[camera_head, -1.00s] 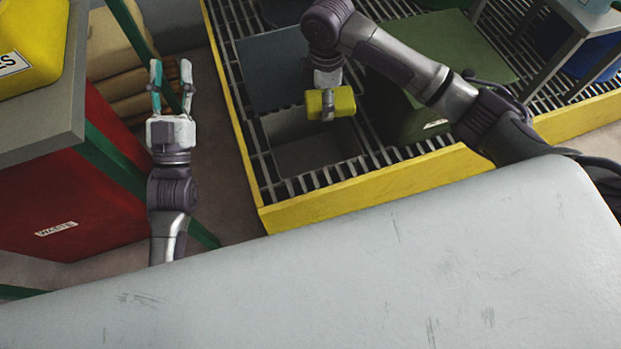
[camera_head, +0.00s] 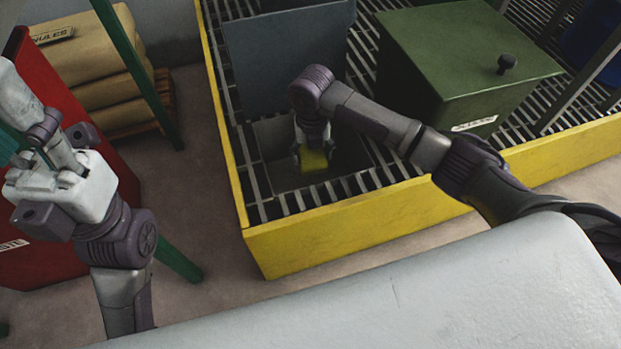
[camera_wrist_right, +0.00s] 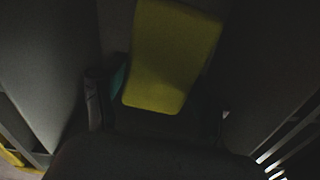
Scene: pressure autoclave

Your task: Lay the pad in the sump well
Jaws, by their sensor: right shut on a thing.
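The yellow pad (camera_head: 314,161) is in my right gripper (camera_head: 313,150), which is shut on it. They are at the mouth of the sump well (camera_head: 278,175), a dark rectangular opening in the grating, over its middle. In the right wrist view the pad (camera_wrist_right: 172,55) stands out between dark walls on both sides; a teal fingertip (camera_wrist_right: 118,80) shows beside its left edge. The far finger and the well floor are too dark to make out. My left gripper (camera_head: 20,125) is empty at the left edge, its fingers apart and partly cut off.
A grey-blue plate (camera_head: 285,62) stands upright behind the well. A green box (camera_head: 470,65) with a black knob stands on the grating to the right. A yellow curb (camera_head: 360,215) borders the grating. A red bin (camera_head: 45,255), sacks (camera_head: 90,60) and green posts are at left.

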